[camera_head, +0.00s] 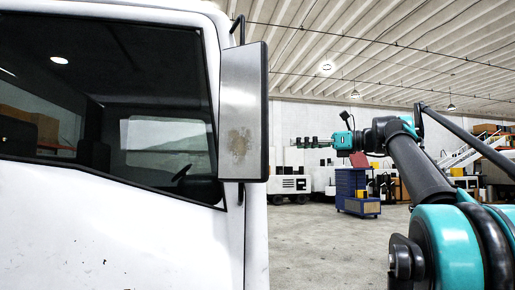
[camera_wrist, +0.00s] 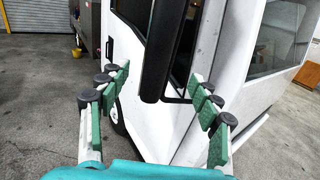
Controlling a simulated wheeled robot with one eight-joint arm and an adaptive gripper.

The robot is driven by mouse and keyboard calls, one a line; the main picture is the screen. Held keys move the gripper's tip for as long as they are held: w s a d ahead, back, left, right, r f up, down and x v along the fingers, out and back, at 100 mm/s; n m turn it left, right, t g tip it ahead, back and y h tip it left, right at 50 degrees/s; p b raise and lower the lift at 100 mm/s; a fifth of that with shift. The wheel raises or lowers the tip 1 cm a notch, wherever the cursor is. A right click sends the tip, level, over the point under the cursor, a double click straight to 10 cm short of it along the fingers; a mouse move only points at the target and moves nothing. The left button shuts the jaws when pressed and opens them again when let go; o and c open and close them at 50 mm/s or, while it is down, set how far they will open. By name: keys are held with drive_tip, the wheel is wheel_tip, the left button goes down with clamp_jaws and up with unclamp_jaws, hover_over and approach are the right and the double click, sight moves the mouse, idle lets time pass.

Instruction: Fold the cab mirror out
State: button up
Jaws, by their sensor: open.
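The cab mirror (camera_head: 243,115) is a tall panel with a scuffed grey face and a dark edge, beside the front edge of the white cab (camera_head: 110,225). In the wrist view the mirror (camera_wrist: 158,55) shows as a dark upright slab, with a thin dark bracket (camera_wrist: 178,99) at its lower end. My gripper (camera_head: 308,143) is right of the mirror in the head view, pointing left toward it. In the wrist view my gripper (camera_wrist: 163,82) is open, its green-padded fingers on either side of the mirror in the picture. No contact shows; the exact gap is unclear.
The cab side and window (camera_head: 105,90) lie close to the mirror. A blue tool cabinet (camera_head: 356,190) and white vehicles (camera_head: 289,183) stand far behind. The concrete floor (camera_head: 320,240) between is open.

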sight(255, 146)
drive_tip(key=x, duration=1.6)
drive_tip(key=shift+c, duration=0.3)
drive_tip(key=shift+a, duration=0.1)
clamp_jaws()
